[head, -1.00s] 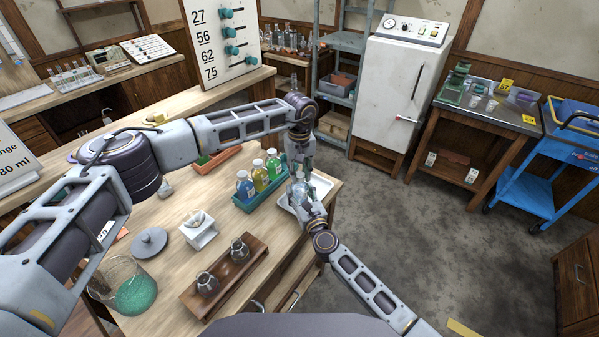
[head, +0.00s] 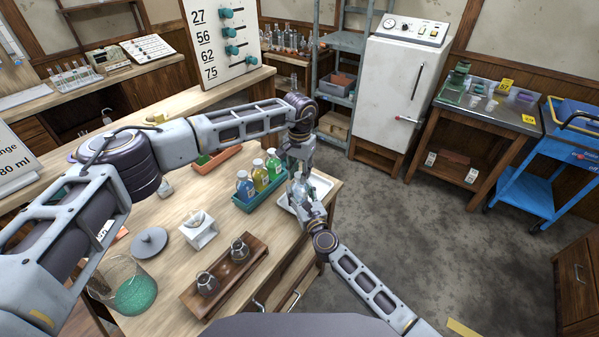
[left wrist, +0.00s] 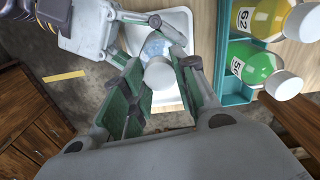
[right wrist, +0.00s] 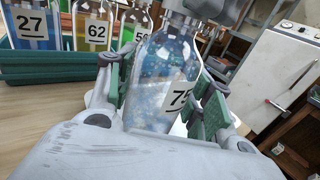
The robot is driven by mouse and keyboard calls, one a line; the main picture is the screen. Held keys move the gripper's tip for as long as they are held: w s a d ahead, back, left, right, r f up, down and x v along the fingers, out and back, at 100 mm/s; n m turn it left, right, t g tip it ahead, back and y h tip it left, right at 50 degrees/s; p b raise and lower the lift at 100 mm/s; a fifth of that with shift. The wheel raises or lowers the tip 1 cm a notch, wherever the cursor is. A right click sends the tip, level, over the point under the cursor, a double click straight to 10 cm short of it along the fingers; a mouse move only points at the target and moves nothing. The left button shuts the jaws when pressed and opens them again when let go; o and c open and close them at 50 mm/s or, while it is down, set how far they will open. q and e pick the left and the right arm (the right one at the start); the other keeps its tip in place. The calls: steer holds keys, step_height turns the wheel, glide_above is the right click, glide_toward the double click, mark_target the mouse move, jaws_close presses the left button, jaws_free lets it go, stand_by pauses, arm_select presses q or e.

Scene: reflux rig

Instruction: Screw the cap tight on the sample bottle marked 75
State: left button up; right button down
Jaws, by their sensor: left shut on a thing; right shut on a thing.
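The sample bottle marked 75 (right wrist: 160,88) is clear with bluish contents and stands upright in my right gripper (right wrist: 160,100). The right gripper's green-padded fingers are shut on the bottle's sides. The bottle also shows in the head view (head: 299,193), above a white tray (head: 322,186) at the table's right edge. My left gripper (left wrist: 158,85) points down from above, its fingers on either side of the white cap (left wrist: 158,73), shut on it. The cap is over the bottle's mouth. The thread and any gap under the cap are hidden.
A teal rack (head: 250,201) with bottles marked 27, 62 and 56 stands close to the left of the bottle. A wooden holder (head: 226,277) with two small glass vessels, a white stand (head: 200,235) and a glass jar (head: 128,292) are nearer. The floor to the right is clear.

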arm_select(q)
steer(key=shift+m, duration=0.5)
steer(key=o, duration=0.6)
steer(key=shift+o, duration=0.2)
steer(key=shift+r, duration=0.1)
steer(key=shift+r, duration=2.2)
steer(key=shift+c, duration=0.3)
